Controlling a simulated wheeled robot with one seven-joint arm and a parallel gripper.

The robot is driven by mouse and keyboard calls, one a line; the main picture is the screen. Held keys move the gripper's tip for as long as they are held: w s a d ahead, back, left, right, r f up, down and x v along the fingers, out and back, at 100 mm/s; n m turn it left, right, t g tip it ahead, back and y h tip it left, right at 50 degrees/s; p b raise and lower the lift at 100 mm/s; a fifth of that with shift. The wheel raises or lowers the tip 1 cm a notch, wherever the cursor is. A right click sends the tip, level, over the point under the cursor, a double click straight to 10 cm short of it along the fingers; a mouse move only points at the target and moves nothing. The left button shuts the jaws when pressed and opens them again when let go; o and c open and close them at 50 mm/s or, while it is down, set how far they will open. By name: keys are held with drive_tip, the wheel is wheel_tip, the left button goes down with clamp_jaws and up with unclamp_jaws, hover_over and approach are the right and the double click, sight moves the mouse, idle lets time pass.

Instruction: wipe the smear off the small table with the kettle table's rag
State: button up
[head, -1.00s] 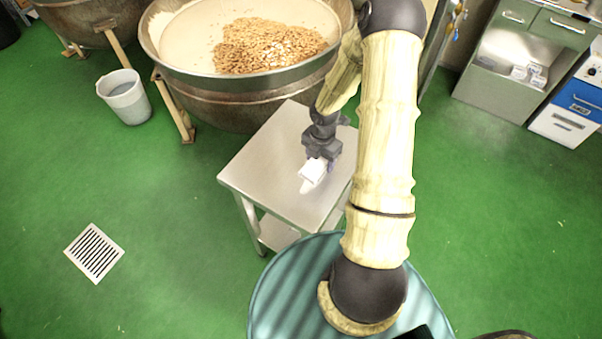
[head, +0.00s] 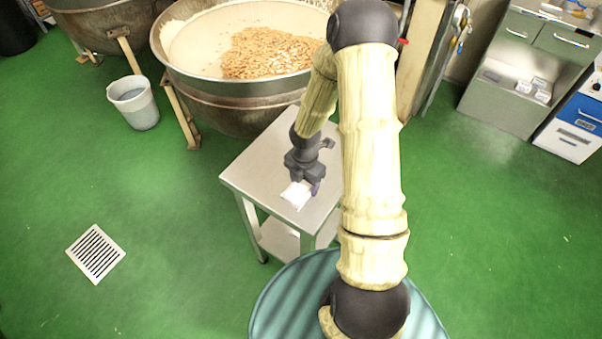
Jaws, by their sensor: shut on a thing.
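The small table (head: 252,172) is a grey metal table with a lower shelf, in the middle of the head view. My gripper (head: 304,184) is over the table top, near its front corner. It is shut on a white rag (head: 296,194), which is low over the top and looks to be touching it. I cannot make out a smear now; the rag, gripper and arm hide part of the top.
A large kettle (head: 230,90) with nuts in it stands just behind the table. A grey bucket (head: 134,103) and a floor drain (head: 95,253) are at the left. A metal cabinet (head: 505,95) stands at the back right.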

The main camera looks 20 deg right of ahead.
drive_tip(key=shift+s+a, duration=0.5)
drive_tip(key=shift+a, duration=0.2)
wheel_tip(320, 180, up, 4)
drive_tip(key=p, duration=0.3)
drive_tip(key=shift+s+r, duration=0.1)
wheel_tip(320, 180, up, 4)
drive_tip(key=p, duration=0.4)
drive_tip(key=shift+a+r, duration=0.1)
